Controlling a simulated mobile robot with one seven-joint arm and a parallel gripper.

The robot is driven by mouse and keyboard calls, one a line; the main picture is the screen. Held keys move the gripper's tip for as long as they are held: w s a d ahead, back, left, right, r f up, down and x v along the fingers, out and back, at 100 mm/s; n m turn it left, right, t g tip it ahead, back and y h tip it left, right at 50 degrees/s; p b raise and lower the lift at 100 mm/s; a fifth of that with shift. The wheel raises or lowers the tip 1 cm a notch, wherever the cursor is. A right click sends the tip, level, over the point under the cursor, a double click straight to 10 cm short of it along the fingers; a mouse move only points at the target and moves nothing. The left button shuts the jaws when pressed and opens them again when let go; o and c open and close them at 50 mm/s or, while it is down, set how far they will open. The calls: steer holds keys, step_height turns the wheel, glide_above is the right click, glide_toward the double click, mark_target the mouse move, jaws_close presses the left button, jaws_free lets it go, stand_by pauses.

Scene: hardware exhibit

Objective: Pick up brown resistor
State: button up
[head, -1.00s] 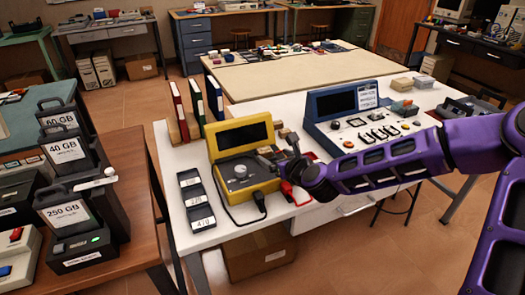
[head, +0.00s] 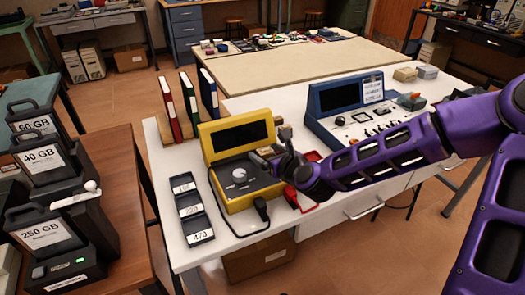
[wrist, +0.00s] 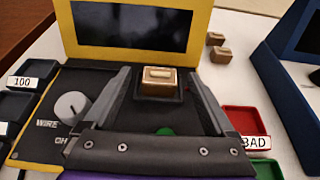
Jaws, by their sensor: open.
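A brown resistor (wrist: 160,80), a small block with a lighter top, sits in a dark square holder on the yellow tester (wrist: 48,110). In the wrist view it lies between the two fingers of my gripper (wrist: 158,92), which is open and empty, with a gap on both sides. Two more brown blocks (wrist: 218,54) lie on the white table behind the tester, to the right. In the head view my gripper (head: 268,162) is over the right part of the yellow tester (head: 208,150), and the resistor there is hidden or too small to tell.
The tester's raised screen (wrist: 130,25) stands just behind the resistor, and a knob (wrist: 70,107) is to the left. A red tray marked BAD (wrist: 245,120) is at right. Dark labelled trays (head: 188,208) lie left. A blue console (head: 340,98) stands right.

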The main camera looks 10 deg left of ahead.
jaws_close()
stand_by(0.5)
